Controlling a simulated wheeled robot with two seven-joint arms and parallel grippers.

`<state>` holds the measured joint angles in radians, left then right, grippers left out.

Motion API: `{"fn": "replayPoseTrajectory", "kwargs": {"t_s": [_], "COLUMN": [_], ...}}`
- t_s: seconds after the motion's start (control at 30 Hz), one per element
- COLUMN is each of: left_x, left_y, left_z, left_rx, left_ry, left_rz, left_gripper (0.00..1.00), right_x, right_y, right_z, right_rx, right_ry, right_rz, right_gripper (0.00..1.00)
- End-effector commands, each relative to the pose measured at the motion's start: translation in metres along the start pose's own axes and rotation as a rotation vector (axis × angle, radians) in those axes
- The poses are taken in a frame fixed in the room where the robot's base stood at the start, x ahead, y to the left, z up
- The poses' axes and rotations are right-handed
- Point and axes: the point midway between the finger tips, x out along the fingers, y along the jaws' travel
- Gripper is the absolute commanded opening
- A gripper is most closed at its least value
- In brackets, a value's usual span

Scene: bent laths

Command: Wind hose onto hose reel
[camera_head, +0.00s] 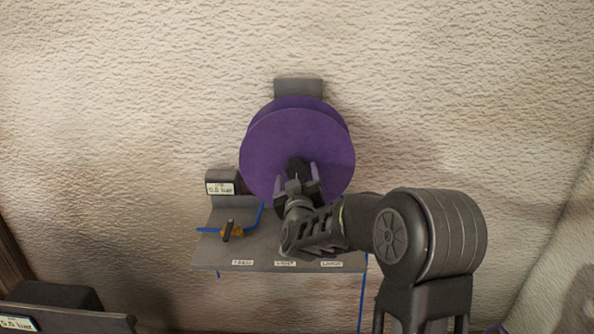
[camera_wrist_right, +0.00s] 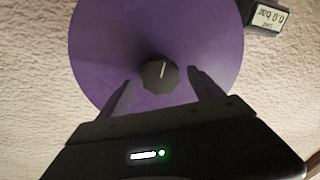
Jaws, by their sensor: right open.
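The purple hose reel (camera_head: 297,140) is mounted on the wall, its round face towards me. Its dark knob (camera_wrist_right: 159,75) with a white mark sits at the centre of the face in the right wrist view. My right gripper (camera_head: 299,180) is in front of the lower part of the reel. Its two fingers (camera_wrist_right: 160,85) are open, one on each side of the knob and apart from it. The blue hose (camera_head: 361,290) hangs below the right end of the grey shelf, and a blue length (camera_head: 260,217) shows at the left by the valve. My left gripper is not in view.
A grey shelf (camera_head: 222,265) with several white labels juts out below the reel. A valve with an orange body (camera_head: 236,231) and a gauge reading 0.0 bar (camera_head: 220,188) are at its left. Another gauge (camera_head: 17,324) is at lower left. The wall above is clear.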

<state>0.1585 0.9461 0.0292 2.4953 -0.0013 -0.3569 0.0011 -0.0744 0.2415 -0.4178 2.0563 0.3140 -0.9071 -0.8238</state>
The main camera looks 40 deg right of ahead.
Motion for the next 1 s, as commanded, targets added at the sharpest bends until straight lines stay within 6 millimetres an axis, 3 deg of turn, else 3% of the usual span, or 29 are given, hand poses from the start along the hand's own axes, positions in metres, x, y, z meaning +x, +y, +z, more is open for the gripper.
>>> {"fn": "replayPoseTrajectory", "kwargs": {"t_s": [0.2,0.53,1.0], "left_x": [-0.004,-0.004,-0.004], "left_y": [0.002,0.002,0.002], "left_z": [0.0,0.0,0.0], "left_rx": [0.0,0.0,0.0], "left_ry": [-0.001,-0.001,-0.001], "left_rz": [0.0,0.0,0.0], "left_gripper": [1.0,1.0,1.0], "right_x": [0.025,0.028,0.028], "right_y": [0.001,0.0,0.0], "right_z": [0.0,0.0,0.0], "right_rx": [0.0,0.001,0.001], "right_ry": [-0.002,-0.001,-0.001], "right_rz": [0.001,0.0,0.0], "right_gripper": [0.75,0.75,0.36]}}
